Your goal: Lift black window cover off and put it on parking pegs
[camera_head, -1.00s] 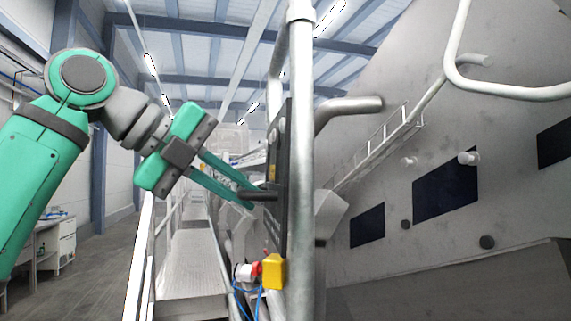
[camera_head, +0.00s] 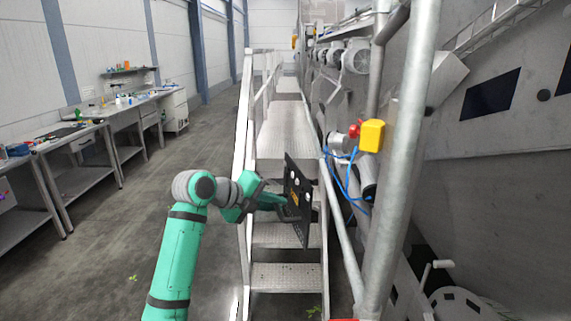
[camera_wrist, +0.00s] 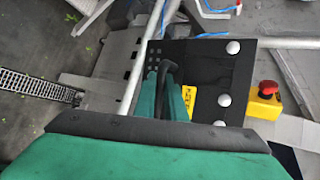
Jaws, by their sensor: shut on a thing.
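The black window cover (camera_head: 305,207) is a flat dark plate with round silver knobs and a yellow label. It hangs upright in the air before the metal stairs in the head view. In the wrist view the cover (camera_wrist: 209,72) shows a row of holes and a black bar handle. My gripper (camera_head: 283,205) is shut on this handle; its green fingers (camera_wrist: 165,95) lie either side of it. I cannot make out the parking pegs with certainty. Dark windows (camera_head: 492,94) show in the grey machine wall on the right.
Metal stairs (camera_head: 287,276) and a walkway with railings lie behind the cover. A thick grey pipe (camera_head: 405,165) stands to its right. A yellow box with a red button (camera_head: 371,136) and blue cables are close by. Workbenches (camera_head: 60,145) stand left, with open floor between.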

